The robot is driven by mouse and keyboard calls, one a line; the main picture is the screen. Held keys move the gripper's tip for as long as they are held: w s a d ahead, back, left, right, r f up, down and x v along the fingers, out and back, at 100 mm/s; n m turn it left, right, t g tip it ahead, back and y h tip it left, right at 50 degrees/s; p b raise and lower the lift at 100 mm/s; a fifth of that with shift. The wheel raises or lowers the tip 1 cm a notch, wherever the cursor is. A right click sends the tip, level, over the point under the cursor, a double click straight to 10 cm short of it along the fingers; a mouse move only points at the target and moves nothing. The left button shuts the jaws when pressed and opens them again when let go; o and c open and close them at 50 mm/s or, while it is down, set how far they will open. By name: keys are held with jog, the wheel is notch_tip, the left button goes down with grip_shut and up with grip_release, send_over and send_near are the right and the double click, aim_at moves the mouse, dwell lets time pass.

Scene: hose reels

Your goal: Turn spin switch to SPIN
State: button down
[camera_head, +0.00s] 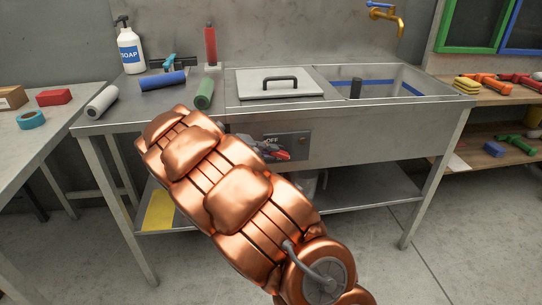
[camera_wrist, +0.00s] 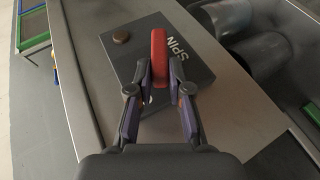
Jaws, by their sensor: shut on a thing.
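The spin switch panel is a dark plate (camera_head: 297,140) on the sink unit's front, reading "OFF" in the head view. My gripper (camera_wrist: 158,82) is shut on this handle. The handle's lower part is hidden, and its exact setting is hard to tell.
Above the panel are a lidded tub (camera_head: 275,93) and an open basin (camera_head: 395,88). A lower shelf (camera_head: 365,190) runs beneath. Side tables flank the unit.

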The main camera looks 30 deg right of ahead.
jog(key=h+b, duration=0.1)
jog(key=f+n+h+b, duration=0.1)
jog(key=h, duration=0.1)
jog(key=f+h+b, duration=0.1)
jog(key=shift+w+a+n+h, duration=0.1)
jog(key=shift+a+n+h, duration=0.1)
jog(key=shift+n+h, duration=0.15)
jog(key=shift+h, duration=0.25)
dwell(0.3)
jog(key=c, duration=1.1)
grip_release()
jog(key=a, duration=1.2)
